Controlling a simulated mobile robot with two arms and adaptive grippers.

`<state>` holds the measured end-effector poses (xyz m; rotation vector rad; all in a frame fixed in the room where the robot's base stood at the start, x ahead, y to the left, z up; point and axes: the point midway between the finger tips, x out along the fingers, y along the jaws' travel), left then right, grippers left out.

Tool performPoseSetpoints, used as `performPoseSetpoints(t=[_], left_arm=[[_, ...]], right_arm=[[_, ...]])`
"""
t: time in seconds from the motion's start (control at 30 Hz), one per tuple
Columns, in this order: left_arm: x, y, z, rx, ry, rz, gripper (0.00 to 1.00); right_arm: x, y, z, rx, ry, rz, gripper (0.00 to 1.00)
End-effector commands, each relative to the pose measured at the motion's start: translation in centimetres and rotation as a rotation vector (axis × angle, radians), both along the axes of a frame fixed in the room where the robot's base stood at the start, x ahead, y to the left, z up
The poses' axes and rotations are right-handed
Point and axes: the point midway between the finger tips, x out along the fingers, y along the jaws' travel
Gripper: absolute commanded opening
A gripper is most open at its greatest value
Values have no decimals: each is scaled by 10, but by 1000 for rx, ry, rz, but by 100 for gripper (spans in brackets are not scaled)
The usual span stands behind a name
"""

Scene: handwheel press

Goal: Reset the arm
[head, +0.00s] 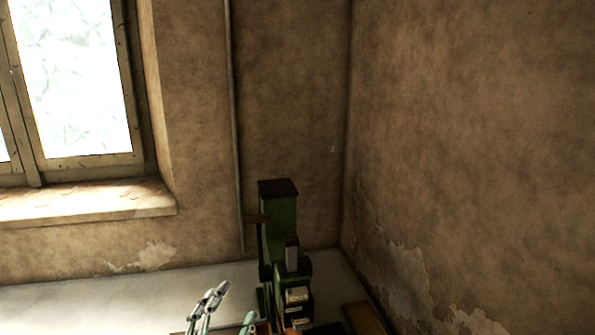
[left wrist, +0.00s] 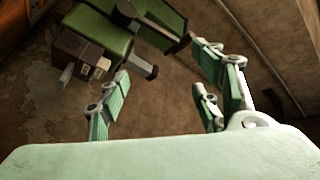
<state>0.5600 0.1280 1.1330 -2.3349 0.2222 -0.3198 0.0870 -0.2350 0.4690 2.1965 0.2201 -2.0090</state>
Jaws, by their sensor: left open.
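The green press (head: 280,225) stands upright in the corner in the head view, with a dark top and a brown bar on its left side. In the left wrist view the press (left wrist: 100,30) shows tilted at the upper left, and a dark arm (left wrist: 155,28) with a round end lies across it. My left gripper (head: 236,303) is at the bottom of the head view, in front and left of the press. In the left wrist view my left gripper (left wrist: 159,77) is open, with nothing between its fingers. The press's lower part is partly cut off. My right gripper is not in view.
A brown wooden piece (head: 362,318) lies right of the press. A wall (head: 480,150) rises close on the right. A thin pipe (head: 235,130) runs down the back wall. A window is at left.

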Motion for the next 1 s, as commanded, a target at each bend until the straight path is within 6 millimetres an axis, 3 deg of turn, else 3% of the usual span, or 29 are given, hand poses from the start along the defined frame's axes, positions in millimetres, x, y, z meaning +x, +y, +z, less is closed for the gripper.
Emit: performPoseSetpoints(t=[0.1,0.17,0.3,0.5,0.8,1.0], left_arm=[[-18,47,-50,-153,239,195,59],[-35,67,-79,-214,372,282,59],[-93,93,-148,-323,701,436,59],[-181,95,-209,-394,1077,533,59],[-290,76,-240,-427,1479,551,59],[-274,75,-295,-415,1486,557,59]], right_arm=[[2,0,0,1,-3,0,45],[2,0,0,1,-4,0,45],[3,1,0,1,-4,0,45],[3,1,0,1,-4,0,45],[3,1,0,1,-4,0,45],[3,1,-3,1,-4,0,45]])
